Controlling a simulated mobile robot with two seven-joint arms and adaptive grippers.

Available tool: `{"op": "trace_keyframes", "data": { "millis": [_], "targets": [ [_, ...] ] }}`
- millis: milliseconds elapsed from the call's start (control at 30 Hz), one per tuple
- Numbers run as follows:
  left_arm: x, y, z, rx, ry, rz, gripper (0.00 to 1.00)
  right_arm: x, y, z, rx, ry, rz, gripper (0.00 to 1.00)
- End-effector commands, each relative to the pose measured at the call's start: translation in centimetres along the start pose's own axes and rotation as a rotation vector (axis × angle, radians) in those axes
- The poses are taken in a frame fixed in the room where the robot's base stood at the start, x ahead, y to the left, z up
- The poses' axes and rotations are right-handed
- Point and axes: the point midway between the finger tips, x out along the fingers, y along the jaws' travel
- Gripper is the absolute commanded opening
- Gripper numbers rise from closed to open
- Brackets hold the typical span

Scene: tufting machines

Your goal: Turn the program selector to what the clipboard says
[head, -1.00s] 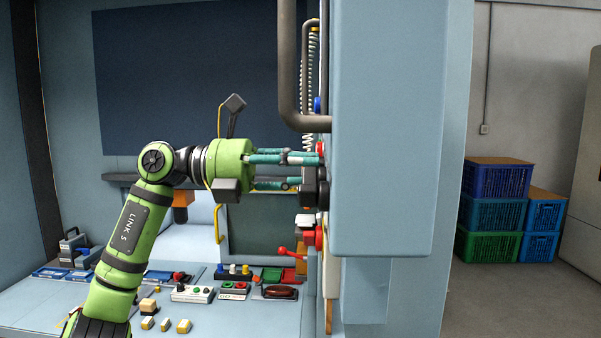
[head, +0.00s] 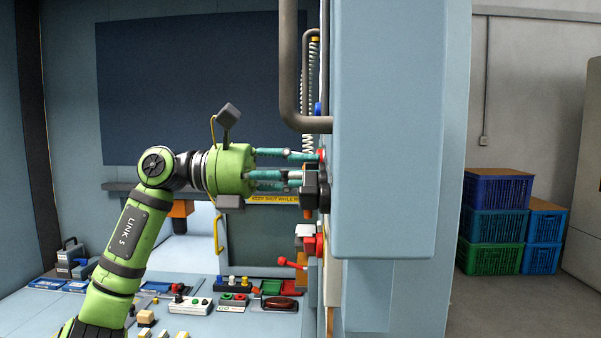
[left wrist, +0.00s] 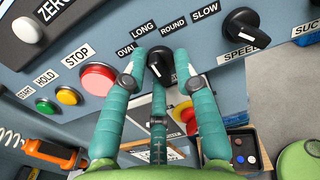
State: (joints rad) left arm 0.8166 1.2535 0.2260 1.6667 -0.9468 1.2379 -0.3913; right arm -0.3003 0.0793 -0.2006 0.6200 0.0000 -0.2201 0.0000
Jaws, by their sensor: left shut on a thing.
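The program selector (left wrist: 158,66) is a black knob in the left wrist view, under the labels OVAL, LONG, ROUND and SLOW. My left gripper (left wrist: 158,84) has its teal fingers closed around it. A pale mark shows on the knob, but I cannot tell surely which label it points to. In the head view the left gripper (head: 310,172) reaches the panel from the left, and the machine housing hides the panel face. I cannot make out a clipboard or its writing. My right gripper is not in view.
Close by on the panel are a SPEED knob (left wrist: 245,30), a red STOP button (left wrist: 97,78), yellow HOLD (left wrist: 67,96) and green START (left wrist: 45,105) buttons, and a red button (left wrist: 187,115) below. A grey pipe (head: 288,75) stands above the gripper. Small parts lie on the table below.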

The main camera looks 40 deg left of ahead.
Motion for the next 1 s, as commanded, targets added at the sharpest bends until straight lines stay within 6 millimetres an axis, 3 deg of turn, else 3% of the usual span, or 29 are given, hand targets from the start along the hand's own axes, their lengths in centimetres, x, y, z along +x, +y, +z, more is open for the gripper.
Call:
{"op": "trace_keyframes", "data": {
  "millis": [267, 300, 333, 833, 1000],
  "targets": [
    [-0.1, 0.2, 0.1, -0.001, -0.003, 0.008, 0.00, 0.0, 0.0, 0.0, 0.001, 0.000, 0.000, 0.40],
    [-0.1, 0.2, 0.1, -0.001, -0.003, 0.008, 0.38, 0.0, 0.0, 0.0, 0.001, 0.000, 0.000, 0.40],
    [-0.1, 0.2, 0.1, -0.001, -0.004, 0.008, 0.42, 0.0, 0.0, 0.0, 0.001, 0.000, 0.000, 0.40],
    [-0.1, 0.1, 0.1, -0.001, -0.004, 0.003, 0.42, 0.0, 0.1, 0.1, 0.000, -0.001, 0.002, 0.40],
    [-1.4, 0.1, 0.1, -0.003, -0.004, 0.005, 0.42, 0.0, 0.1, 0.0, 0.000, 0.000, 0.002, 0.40]
  ]
}}
